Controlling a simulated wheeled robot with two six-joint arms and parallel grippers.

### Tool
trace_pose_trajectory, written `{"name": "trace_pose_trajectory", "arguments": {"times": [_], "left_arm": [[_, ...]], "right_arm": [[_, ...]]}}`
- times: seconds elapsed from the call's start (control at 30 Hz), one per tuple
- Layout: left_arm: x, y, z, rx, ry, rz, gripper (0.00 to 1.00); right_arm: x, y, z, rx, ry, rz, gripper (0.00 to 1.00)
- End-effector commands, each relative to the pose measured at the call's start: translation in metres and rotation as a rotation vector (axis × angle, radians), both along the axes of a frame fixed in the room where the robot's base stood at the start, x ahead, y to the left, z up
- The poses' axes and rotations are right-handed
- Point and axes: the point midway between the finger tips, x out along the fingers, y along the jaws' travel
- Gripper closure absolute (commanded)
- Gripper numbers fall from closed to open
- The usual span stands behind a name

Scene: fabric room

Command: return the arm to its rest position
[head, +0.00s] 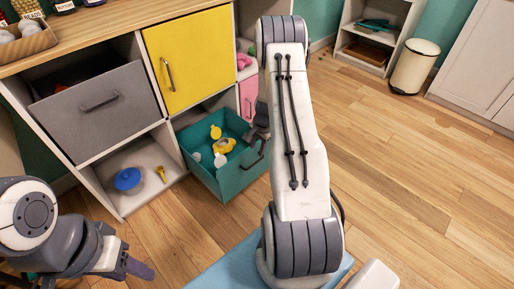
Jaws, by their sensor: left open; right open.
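My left gripper (135,267) is low at the left edge of the head view, above the wooden floor and apart from the furniture. It is open, with nothing seen in it. My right arm (298,150) reaches forward through the middle of the view. Its gripper (259,130) is mostly hidden behind the arm, beside the right side of the pulled-out teal drawer (212,180). It is open; whether it touches the drawer or its handle, I cannot tell.
Yellow toys (222,146) lie in the teal drawer. The cabinet (125,18) has a yellow door (190,60), a grey drawer (97,108) and a cubby with a blue pot (128,179). A bin (414,68) stands at the back right. The floor (420,170) at right is clear.

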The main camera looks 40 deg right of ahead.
Motion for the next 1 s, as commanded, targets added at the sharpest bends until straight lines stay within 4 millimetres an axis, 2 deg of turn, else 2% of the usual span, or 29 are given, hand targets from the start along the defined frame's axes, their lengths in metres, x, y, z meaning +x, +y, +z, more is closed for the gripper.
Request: {"name": "trace_pose_trajectory", "arguments": {"times": [0.33,0.47,0.57,0.67,0.7,0.77,0.8,0.87,0.9,0.97,1.0], "left_arm": [[0.0,0.0,0.0,0.0,0.0,0.0,0.5],[0.0,0.0,0.0,0.0,0.0,0.0,0.5],[0.0,0.0,0.0,0.0,0.0,0.0,0.5],[0.0,0.0,0.0,0.0,0.0,0.0,0.5],[0.0,0.0,0.0,0.0,0.0,0.0,0.5],[0.0,0.0,0.0,0.0,0.0,0.0,0.5],[0.0,0.0,0.0,0.0,0.0,0.0,0.5],[0.0,0.0,0.0,0.0,0.0,0.0,0.5],[0.0,0.0,0.0,0.0,0.0,0.0,0.5],[0.0,0.0,0.0,0.0,0.0,0.0,0.5],[0.0,0.0,0.0,0.0,0.0,0.0,0.5]], "right_arm": [[0.001,0.001,0.001,-0.001,-0.001,0.004,0.55],[0.011,0.022,0.017,-0.003,-0.005,0.077,0.55],[0.025,0.066,0.048,-0.006,-0.011,0.225,0.55],[0.031,0.129,0.087,-0.012,-0.014,0.435,0.55],[0.029,0.156,0.104,-0.014,-0.015,0.525,0.55],[0.022,0.195,0.127,-0.018,-0.015,0.663,0.55],[0.014,0.221,0.142,-0.021,-0.016,0.756,0.55],[-0.003,0.259,0.163,-0.028,-0.015,0.9,0.55],[-0.017,0.283,0.177,-0.033,-0.015,1.0,0.55],[-0.043,0.316,0.197,-0.042,-0.014,1.152,0.55],[-0.063,0.335,0.209,-0.05,-0.013,1.254,0.55]]}}
